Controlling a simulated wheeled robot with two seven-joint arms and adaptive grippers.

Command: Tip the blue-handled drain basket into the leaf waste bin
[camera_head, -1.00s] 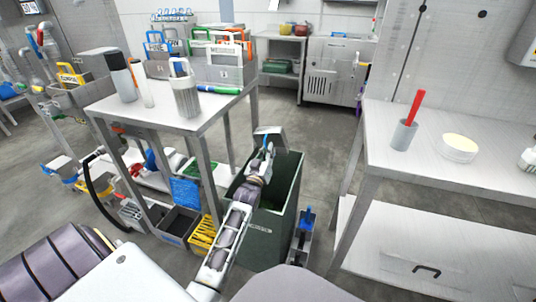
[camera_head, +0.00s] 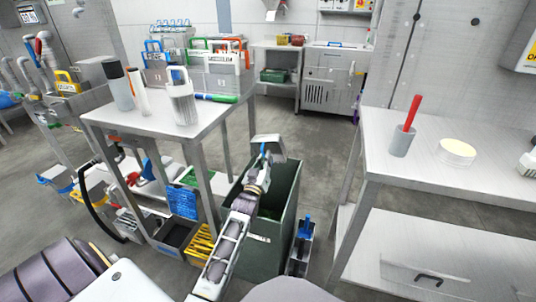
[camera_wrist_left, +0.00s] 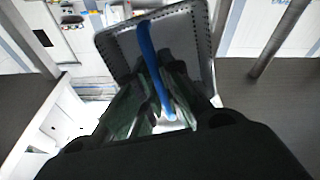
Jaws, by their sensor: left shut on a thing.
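The dark green leaf waste bin (camera_head: 262,250) stands on the floor between the two tables, its open top facing up. My left gripper (camera_head: 263,164) is over the bin's mouth, shut on the blue handle of the grey drain basket (camera_head: 268,141). In the left wrist view the blue handle (camera_wrist_left: 149,60) runs between the fingers (camera_wrist_left: 155,112), and the perforated grey basket (camera_wrist_left: 195,35) lies beyond them, tilted. I cannot see what the basket holds. My right gripper is in neither view.
A table (camera_head: 140,117) with bottles and a jug stands at left. Another table (camera_head: 485,178) with a grey cup and red-handled tool stands at right. A blue-handled grey caddy (camera_head: 302,250) is beside the bin, and a yellow basket (camera_head: 202,243) is left of it.

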